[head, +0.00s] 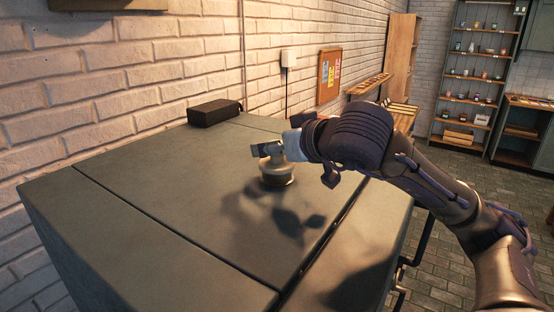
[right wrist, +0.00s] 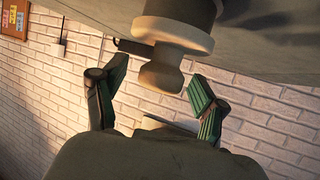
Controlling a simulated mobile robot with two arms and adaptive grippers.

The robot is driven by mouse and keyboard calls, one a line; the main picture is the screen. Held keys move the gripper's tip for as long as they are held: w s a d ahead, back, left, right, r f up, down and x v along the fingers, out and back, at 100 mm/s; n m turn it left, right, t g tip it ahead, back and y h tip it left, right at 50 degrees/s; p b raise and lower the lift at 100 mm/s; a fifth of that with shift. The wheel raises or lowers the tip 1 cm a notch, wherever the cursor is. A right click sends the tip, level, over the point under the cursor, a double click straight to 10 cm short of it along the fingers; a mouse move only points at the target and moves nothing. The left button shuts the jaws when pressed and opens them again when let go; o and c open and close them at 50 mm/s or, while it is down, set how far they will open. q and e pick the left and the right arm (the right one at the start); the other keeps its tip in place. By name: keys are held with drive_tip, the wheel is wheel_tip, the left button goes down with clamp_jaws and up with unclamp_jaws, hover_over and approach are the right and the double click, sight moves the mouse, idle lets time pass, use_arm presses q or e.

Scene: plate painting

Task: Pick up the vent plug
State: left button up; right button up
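The vent plug (head: 276,176) is a pale, round, stepped piece standing upright on the dark flat top (head: 150,190). In the right wrist view the plug (right wrist: 172,40) shows a wide flange and a narrower knob. My right gripper (head: 272,148) is at the plug's upper end and hides part of it in the head view. In the right wrist view its two green-padded fingers (right wrist: 158,82) are spread on either side of the knob's end, with visible gaps. The gripper is open and empty. My left gripper is not in view.
A black box (head: 214,112) lies at the back of the top by the brick wall (head: 120,85). Seams cross the top, and its left half is bare. Shelves (head: 470,85) with small items stand far off at the right.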

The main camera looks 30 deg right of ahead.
drive_tip(key=c, duration=1.3)
drive_tip(key=shift+r, duration=0.2)
